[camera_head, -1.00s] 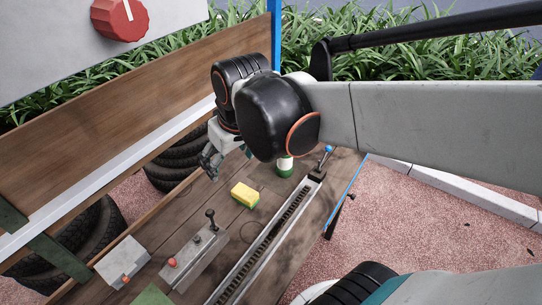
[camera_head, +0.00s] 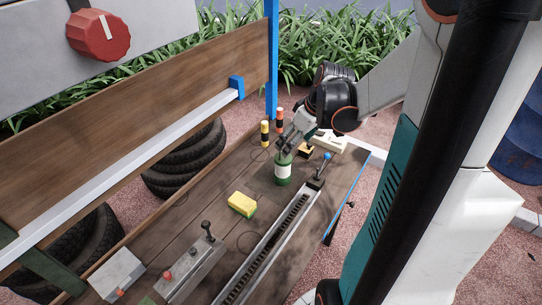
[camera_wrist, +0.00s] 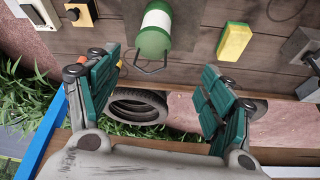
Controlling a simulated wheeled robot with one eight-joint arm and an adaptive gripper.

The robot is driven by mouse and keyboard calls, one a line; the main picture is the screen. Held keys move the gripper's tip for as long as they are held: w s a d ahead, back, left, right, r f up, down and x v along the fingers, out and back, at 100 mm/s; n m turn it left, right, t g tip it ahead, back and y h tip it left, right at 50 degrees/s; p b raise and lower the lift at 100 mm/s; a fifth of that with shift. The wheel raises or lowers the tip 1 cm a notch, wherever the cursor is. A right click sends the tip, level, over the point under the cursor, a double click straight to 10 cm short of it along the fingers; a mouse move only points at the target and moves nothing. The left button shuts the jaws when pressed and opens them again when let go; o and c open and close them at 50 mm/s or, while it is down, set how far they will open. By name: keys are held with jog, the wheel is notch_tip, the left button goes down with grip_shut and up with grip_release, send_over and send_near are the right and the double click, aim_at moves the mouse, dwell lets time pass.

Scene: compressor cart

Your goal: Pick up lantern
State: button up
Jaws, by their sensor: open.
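The lantern is a green and white cylinder (camera_head: 283,171) standing on the wooden cart top near its far end. In the wrist view the lantern (camera_wrist: 155,27) shows with its thin wire handle, beyond my fingertips and roughly between them. My gripper (camera_head: 287,148) is just above the lantern in the head view, close to its top. In the wrist view my gripper (camera_wrist: 158,66) has its two teal fingers spread wide with nothing between them. Whether a finger touches the lantern I cannot tell.
A yellow and green sponge (camera_head: 241,204) lies to the lantern's left. A slotted rail with a blue-knobbed lever (camera_head: 326,157) runs along the right. A wooden board (camera_head: 150,110) rises along the cart's left side.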

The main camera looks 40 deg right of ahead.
aim_at(288, 159)
jog(key=b+x, duration=0.1)
jog(key=x, duration=0.2)
jog(key=b+x, duration=0.1)
jog(key=x, duration=0.1)
jog(key=d+b+x, duration=0.1)
jog(key=x, duration=0.2)
jog(key=shift+f, duration=0.35)
jog(key=b+x, duration=0.3)
jog(key=x, duration=0.2)
jog(key=shift+w+d+f, duration=0.1)
jog(key=shift+w, duration=0.05)
grip_shut()
